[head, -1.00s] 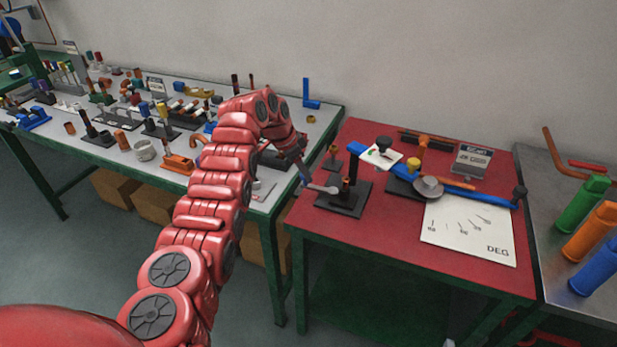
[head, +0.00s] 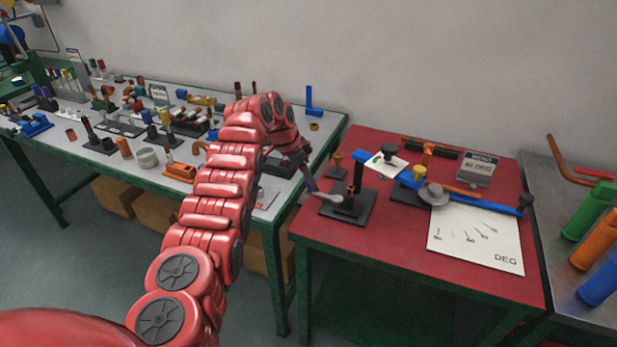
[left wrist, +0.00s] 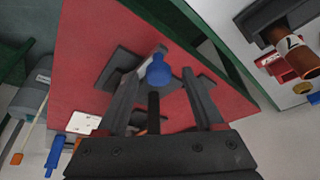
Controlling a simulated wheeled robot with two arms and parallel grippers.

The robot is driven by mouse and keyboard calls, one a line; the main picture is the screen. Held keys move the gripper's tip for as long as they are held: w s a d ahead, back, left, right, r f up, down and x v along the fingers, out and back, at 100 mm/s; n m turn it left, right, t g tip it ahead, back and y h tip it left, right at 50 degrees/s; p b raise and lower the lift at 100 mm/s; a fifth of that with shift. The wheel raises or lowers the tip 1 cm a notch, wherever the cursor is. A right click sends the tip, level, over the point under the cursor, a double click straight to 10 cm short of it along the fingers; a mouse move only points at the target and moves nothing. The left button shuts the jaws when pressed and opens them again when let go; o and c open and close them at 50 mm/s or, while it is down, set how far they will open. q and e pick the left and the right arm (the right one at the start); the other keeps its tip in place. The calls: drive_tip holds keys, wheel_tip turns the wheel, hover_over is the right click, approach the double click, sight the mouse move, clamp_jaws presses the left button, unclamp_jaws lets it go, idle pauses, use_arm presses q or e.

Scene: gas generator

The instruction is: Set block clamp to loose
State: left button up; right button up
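A black clamp block (head: 347,205) with an upright post stands at the left end of the red table. A grey-tipped lever (head: 328,198) sticks out from it toward my left gripper (head: 309,182), which is small and partly hidden by its wrist in the head view. In the left wrist view my left gripper (left wrist: 174,62) has its two fingers apart, on either side of a blue knob (left wrist: 158,70) on a dark rod. A gap shows between the knob and the right finger. The block's dark base (left wrist: 120,67) lies beyond. My right gripper is in neither view.
A blue bar (head: 470,198) crosses the red table (head: 390,240) above a white degree sheet (head: 470,240). A small sign (head: 474,168) stands behind. The left table (head: 215,185) is crowded with parts. The red table's front is clear.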

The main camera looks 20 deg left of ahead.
use_arm(q)
drive_tip(key=shift+s+a+r, duration=0.15)
drive_tip(key=shift+a+r, duration=0.05)
drive_tip(key=shift+r, duration=0.35)
drive_tip(key=v, duration=1.6)
drive_tip(key=shift+r, duration=0.2)
